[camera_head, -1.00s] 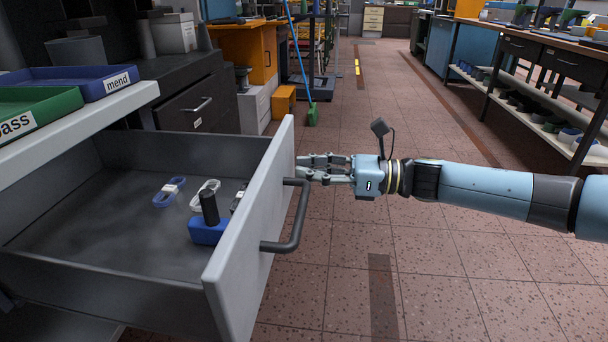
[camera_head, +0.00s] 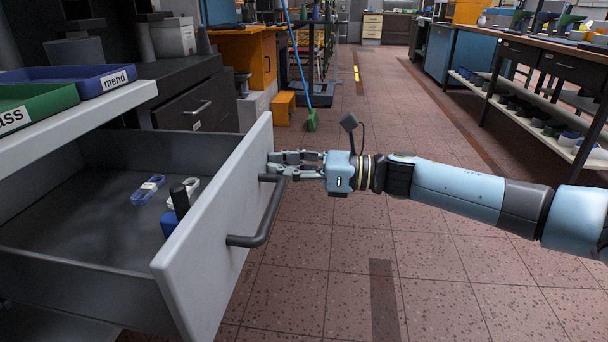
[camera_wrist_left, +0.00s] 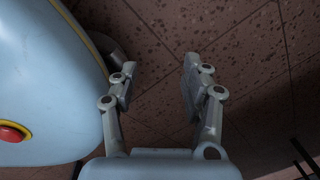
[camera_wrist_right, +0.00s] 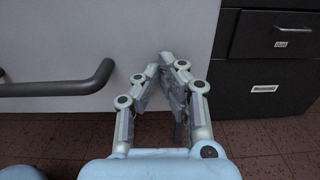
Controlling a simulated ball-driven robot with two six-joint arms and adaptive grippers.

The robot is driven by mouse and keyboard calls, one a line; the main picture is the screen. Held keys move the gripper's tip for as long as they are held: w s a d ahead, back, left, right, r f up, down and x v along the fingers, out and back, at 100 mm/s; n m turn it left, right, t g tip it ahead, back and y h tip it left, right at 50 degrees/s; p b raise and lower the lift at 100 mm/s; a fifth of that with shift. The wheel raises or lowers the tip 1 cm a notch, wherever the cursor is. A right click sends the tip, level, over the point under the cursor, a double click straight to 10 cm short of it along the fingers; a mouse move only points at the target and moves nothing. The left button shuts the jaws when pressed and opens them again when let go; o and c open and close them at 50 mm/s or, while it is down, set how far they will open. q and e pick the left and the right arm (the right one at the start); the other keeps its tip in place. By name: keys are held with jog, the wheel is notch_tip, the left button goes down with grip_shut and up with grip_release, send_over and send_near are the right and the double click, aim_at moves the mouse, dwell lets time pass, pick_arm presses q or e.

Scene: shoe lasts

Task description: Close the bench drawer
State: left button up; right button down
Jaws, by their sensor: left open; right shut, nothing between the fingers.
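The bench drawer (camera_head: 60,262) stands partly open at the left of the head view, below the white bench top. Its light grey front (camera_head: 212,262) carries a dark bar handle (camera_head: 262,222). My right gripper (camera_head: 272,165) is shut and empty, its fingertips at the outer face of the drawer front, near its far end and beyond the handle. In the right wrist view the fingertips (camera_wrist_right: 166,62) are against or very near the front, with the handle (camera_wrist_right: 75,88) to their left. My left gripper (camera_wrist_left: 160,75) is open and empty over the floor.
Inside the drawer lie a blue looped item (camera_head: 148,190), a white looped item and a blue block with a black post (camera_head: 172,215). A blue tray (camera_head: 70,80) and a green tray (camera_head: 35,103) sit on the bench top (camera_head: 85,122). The tiled floor (camera_head: 330,280) at right is clear.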

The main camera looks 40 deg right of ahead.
aim_at(144, 156)
jog(key=b+x, duration=0.2)
jog(key=x, duration=0.3)
jog(key=shift+w+a+f, duration=0.1)
jog(key=shift+f, duration=0.05)
jog(key=b+x, duration=0.2)
jog(key=x, duration=0.5)
jog(key=shift+w+a, duration=0.25)
jog(key=shift+a, duration=0.05)
jog(key=b+x, duration=0.3)
jog(key=x, duration=1)
jog(key=shift+w+a, duration=0.55)
jog(key=shift+w, duration=0.1)
pick_arm(q)
jog(key=w+d+r, duration=0.3)
jog(key=w+r, duration=0.7)
jog(key=w, duration=0.5)
jog(key=shift+r+t, duration=0.3)
pick_arm(e)
jog(key=shift+w+r, duration=0.1)
jog(key=shift+r, duration=0.1)
pick_arm(q)
jog(key=shift+w, duration=0.1)
pick_arm(e)
jog(key=shift+a, duration=0.1)
